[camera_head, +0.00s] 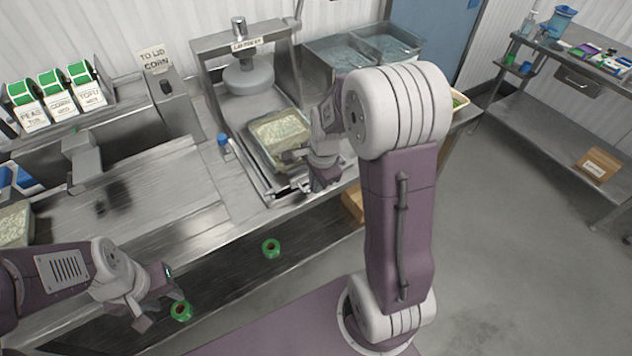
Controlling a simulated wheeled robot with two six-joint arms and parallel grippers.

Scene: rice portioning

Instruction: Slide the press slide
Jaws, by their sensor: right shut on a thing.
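The press (245,75) stands at the back of the steel counter, with a round grey plate hanging under its frame. In front of and below it, the press slide (262,170) lies on its rails and carries a shallow metal tray of pale rice (279,133). My right gripper (291,157) is at the near right edge of the tray and slide, shut; its wrist partly hides what it grips.
Two metal bins (338,57) stand right of the press. A label post (170,100) and a blue-capped item (223,141) are left of the slide. The counter's left middle is mostly clear.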

